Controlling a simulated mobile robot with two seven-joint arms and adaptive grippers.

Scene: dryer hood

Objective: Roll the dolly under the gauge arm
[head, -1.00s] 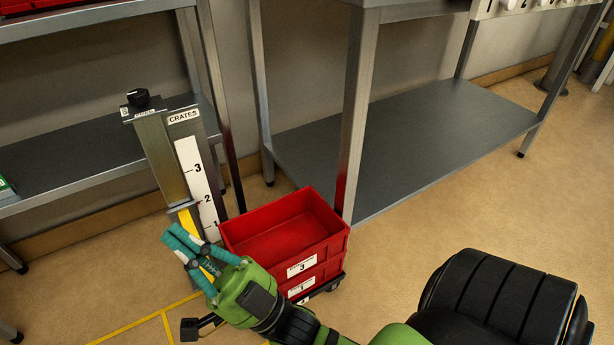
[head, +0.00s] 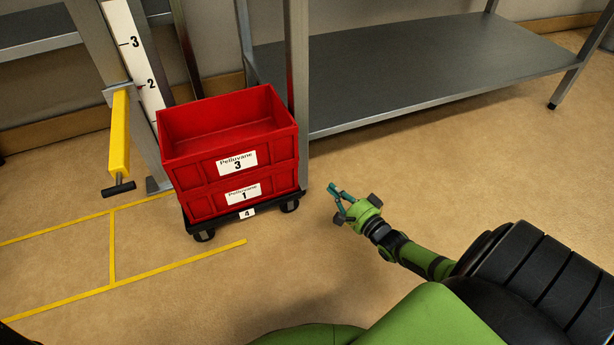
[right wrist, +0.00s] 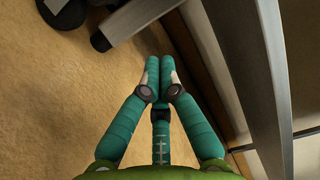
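The black dolly (head: 247,213) stands on the floor in the head view, its label reading 4. It carries two stacked red crates, the upper one (head: 237,161) labelled Pelluvane 3 and the lower one (head: 243,193) labelled Pelluvane 1. The yellow gauge arm (head: 120,135), with a black handle, is on the post left of the crates; the dolly is beside it, not under it. My right gripper (head: 340,201) is right of the dolly, apart from it. In the right wrist view its teal fingers (right wrist: 159,75) are together with nothing between them. My left gripper is out of view.
Yellow floor tape (head: 112,250) marks a lane left of the dolly. A grey table leg (head: 297,90) stands close behind the crates. A low grey shelf (head: 430,75) runs behind to the right. The floor in front is clear.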

